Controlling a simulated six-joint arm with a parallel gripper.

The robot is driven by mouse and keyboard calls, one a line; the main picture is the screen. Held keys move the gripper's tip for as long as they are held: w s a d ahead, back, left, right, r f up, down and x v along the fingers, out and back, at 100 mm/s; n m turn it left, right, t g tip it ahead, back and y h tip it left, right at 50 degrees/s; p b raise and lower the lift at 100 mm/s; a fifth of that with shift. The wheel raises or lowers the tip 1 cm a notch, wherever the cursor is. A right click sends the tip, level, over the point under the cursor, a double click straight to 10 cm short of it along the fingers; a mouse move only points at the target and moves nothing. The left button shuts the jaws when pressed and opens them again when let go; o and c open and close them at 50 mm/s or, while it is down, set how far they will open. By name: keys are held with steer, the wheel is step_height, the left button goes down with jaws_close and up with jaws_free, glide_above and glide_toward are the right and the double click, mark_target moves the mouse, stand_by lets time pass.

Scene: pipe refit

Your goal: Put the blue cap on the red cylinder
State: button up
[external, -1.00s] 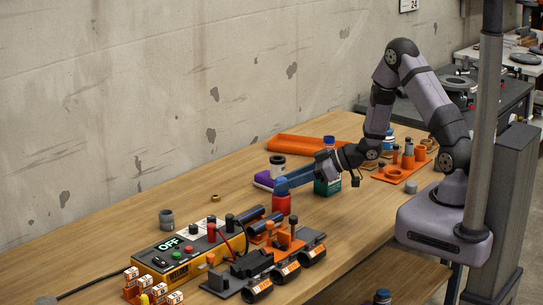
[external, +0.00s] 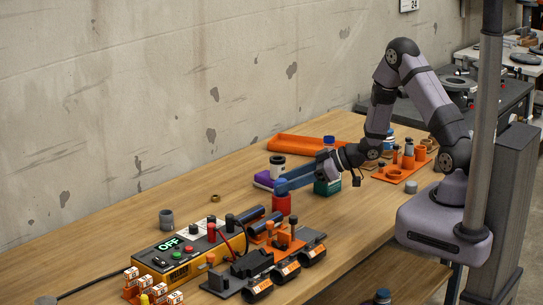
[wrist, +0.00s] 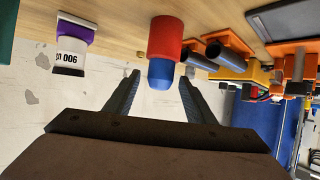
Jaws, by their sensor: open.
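The red cylinder (external: 281,203) stands upright on the workbench, right of the wall side and behind the control box. The blue cap (external: 282,187) sits on its top. In the wrist view, which is upside down, the red cylinder (wrist: 165,40) and the blue cap (wrist: 161,72) meet end to end, roughly in line. My gripper (external: 287,184) is at the height of the cap. In the wrist view my gripper (wrist: 158,78) is open, with a finger on each side of the cap and visible gaps to both.
A yellow control box (external: 178,257) reading OFF and dark pipes in orange clamps (external: 285,268) stand in front. A purple-based white container (external: 277,167) and a green box (external: 327,186) are close behind my gripper. An orange tray (external: 300,146) lies along the wall.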

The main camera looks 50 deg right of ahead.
steer(key=v, duration=1.2)
steer(key=s+d+f+m+g+h, duration=0.3)
steer(key=s+d+m+g+h, duration=0.15)
steer(key=d+h, duration=0.3)
steer(key=s+a+m+g, duration=0.2)
steer(key=s+a+g, duration=0.4)
steer(key=s+a, duration=0.3)
steer(key=s, duration=0.4)
steer(key=shift+s+a+r, duration=0.15)
steer(key=shift+s+a, duration=0.1)
steer(key=shift+s, duration=0.15)
steer(key=shift+r+y, duration=0.1)
steer(key=shift+y, duration=0.15)
step_height(320, 180, up, 3)
steer(key=p, duration=0.3)
